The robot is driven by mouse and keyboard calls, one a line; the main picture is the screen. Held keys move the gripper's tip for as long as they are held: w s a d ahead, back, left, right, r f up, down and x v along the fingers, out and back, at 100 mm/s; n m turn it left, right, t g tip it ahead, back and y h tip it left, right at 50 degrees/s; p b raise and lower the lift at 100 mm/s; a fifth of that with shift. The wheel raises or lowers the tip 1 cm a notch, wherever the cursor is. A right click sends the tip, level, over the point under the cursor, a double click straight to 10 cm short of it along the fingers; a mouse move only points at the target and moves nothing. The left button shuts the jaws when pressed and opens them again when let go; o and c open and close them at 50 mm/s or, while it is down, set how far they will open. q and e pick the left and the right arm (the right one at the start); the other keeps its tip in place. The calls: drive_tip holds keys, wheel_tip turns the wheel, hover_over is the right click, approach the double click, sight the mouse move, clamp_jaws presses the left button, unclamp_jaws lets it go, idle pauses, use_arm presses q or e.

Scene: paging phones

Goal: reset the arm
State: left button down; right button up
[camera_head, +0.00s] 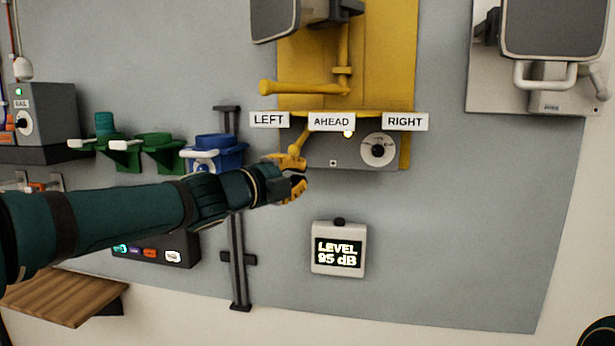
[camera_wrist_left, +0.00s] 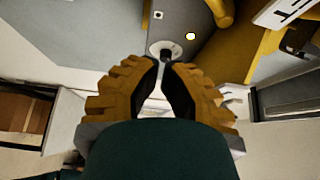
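My left gripper (camera_head: 298,174) is in front of the grey wall panel, just below and left of a grey control box (camera_head: 335,152). Its orange-padded fingers are apart with nothing visible between them; in the left wrist view (camera_wrist_left: 167,68) the gap shows too, with a round dial (camera_wrist_left: 165,50) beyond the tips. That white dial with a dark knob is on the box's right side in the head view (camera_head: 378,150). A yellow lever (camera_head: 300,138) slants down from the box close to the upper finger; contact cannot be told. A yellow bar (camera_head: 300,88) stands above. My right gripper is not seen.
Labels LEFT (camera_head: 269,120), AHEAD (camera_head: 331,122) and RIGHT (camera_head: 405,122) hang above the box; a light glows under AHEAD. A display (camera_head: 338,250) reads LEVEL 95 dB. Green (camera_head: 158,152) and blue (camera_head: 215,150) holders are at left. The panel right of the display is clear.

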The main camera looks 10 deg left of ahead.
use_arm(q)
drive_tip(key=shift+s+a+r, duration=0.2)
drive_tip(key=shift+s+a, duration=0.05)
drive_tip(key=shift+s, duration=0.25)
drive_tip(key=shift+f, duration=0.1)
drive_tip(key=d+f+n+g+y+b, duration=0.25)
drive_tip(key=f+n, duration=0.45)
drive_tip(key=f, duration=1.4)
drive_tip(key=d+f+n+g+y+b, duration=0.1)
drive_tip(key=f+n+g, duration=0.4)
drive_tip(key=f, duration=1.7)
drive_tip(key=s+f+n+g+y+b, duration=0.2)
drive_tip(key=s+f+n+g, duration=0.4)
drive_tip(key=s+f+n, duration=0.8)
drive_tip(key=s+f+b, duration=0.1)
drive_tip(key=s+f, duration=0.9)
drive_tip(key=f, duration=0.3)
drive_tip(key=shift+s+a+b, duration=0.3)
drive_tip(key=shift+s+a, duration=0.05)
